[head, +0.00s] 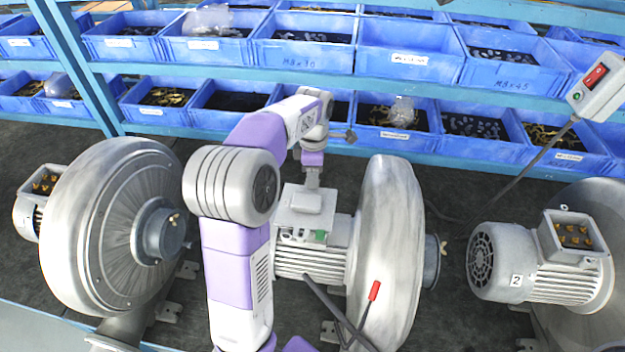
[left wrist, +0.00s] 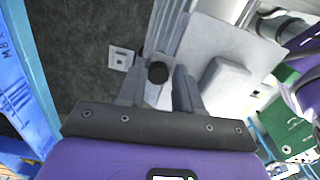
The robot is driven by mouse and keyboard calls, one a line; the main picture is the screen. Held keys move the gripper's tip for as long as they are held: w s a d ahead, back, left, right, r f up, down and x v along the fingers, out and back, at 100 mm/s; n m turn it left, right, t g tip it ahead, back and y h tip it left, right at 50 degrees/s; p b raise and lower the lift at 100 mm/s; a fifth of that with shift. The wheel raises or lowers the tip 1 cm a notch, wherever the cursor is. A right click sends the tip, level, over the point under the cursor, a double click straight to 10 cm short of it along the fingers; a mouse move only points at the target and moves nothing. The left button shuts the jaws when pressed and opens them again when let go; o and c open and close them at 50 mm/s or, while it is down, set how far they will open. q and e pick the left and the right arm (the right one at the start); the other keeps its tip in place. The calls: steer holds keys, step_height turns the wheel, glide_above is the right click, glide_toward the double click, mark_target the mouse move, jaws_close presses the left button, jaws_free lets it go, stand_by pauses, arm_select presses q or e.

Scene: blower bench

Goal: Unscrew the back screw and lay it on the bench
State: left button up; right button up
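The middle blower's motor (head: 310,262) carries a pale grey terminal box cover (head: 318,217) with a raised block on top. That cover shows in the left wrist view (left wrist: 245,48). The back screw (left wrist: 158,72) has a round black head and appears at the cover's edge in the left wrist view. My left gripper (head: 312,182) is above the back of the cover, pointing down. In the left wrist view my left gripper (left wrist: 159,82) has one finger on each side of the screw head, with narrow gaps showing. In the head view, the screw is hidden. My right gripper is not in view.
Blowers stand at left (head: 110,230) and right (head: 545,262). A red-tipped dark rod (head: 373,292) shows before the middle blower. Blue bins (head: 405,60) line shelves behind. A switch box (head: 597,85) hangs at right.

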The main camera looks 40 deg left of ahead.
arm_select(q)
steer(key=m, duration=0.5)
steer(key=shift+a+m, duration=0.1)
steer(key=shift+m, duration=0.2)
steer(key=m, duration=0.6)
steer(key=shift+m, duration=0.4)
steer(key=m, duration=1.2)
steer(key=shift+m, duration=0.4)
